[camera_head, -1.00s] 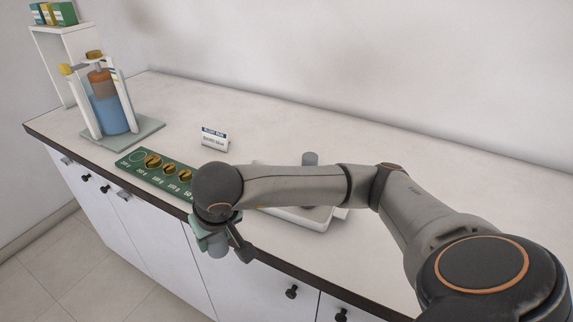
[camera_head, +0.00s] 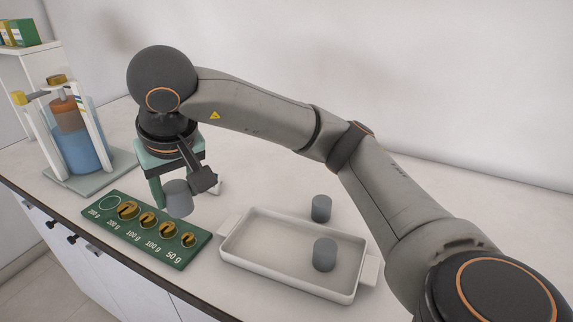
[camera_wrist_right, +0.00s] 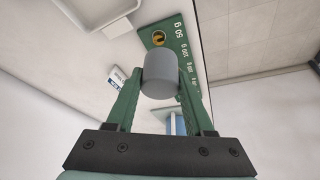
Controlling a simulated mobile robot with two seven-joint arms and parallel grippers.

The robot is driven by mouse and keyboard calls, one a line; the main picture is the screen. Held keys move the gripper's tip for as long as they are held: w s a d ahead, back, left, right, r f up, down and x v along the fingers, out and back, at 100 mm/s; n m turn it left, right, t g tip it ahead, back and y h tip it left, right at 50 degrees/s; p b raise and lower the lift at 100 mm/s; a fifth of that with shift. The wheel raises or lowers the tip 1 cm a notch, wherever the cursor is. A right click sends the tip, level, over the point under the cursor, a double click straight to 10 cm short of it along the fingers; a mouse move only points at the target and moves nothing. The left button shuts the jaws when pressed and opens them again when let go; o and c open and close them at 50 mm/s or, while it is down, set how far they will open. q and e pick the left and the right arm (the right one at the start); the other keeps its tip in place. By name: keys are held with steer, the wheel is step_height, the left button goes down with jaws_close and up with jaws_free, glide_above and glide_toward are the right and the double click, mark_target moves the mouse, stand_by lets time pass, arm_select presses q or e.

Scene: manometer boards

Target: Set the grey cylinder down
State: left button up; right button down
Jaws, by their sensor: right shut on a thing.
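A grey cylinder (camera_head: 178,199) is held between the green fingers of my right gripper (camera_head: 172,190), above the counter just behind the green weight board. It also shows between the two fingertips in the right wrist view (camera_wrist_right: 160,75). Two more grey cylinders are in view: one (camera_head: 325,255) stands inside the white tray, and another (camera_head: 321,208) stands at or just behind the tray's back rim. My left gripper is not in view.
The white tray (camera_head: 240,262) lies on the counter right of the green weight board (camera_head: 203,250), which holds several brass weights. A manometer stand with blue liquid (camera_head: 75,150) is at the left. Bare counter (camera_head: 255,185) lies behind the tray.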

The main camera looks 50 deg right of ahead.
steer(key=shift+d+f, duration=0.1)
steer(key=shift+d, duration=0.25)
steer(key=s+d+f+b, duration=0.1)
steer(key=s+d+f, duration=0.1)
steer(key=d+f, duration=0.1)
steer(key=s+d+f+b, duration=0.2)
steer(key=d+f, duration=0.1)
steer(key=d, duration=0.1)
steer(key=s+d+f+b, duration=0.1)
steer(key=s+d+f, duration=0.1)
steer(key=d+f, duration=0.1)
steer(key=shift+s+d+b, duration=0.3)
steer(key=shift+d+b, duration=0.05)
steer(key=shift+d, duration=0.15)
steer(key=shift+d+f, duration=0.1)
steer(key=shift+f, duration=0.05)
steer(key=f, duration=0.1)
steer(key=f+b, duration=0.1)
steer(key=f, duration=0.1)
steer(key=shift+s+d, duration=0.15)
steer(key=shift+s, duration=0.05)
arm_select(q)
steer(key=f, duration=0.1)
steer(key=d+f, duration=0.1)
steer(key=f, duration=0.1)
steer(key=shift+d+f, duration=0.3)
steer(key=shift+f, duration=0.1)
arm_select(e)
steer(key=shift+f, duration=0.15)
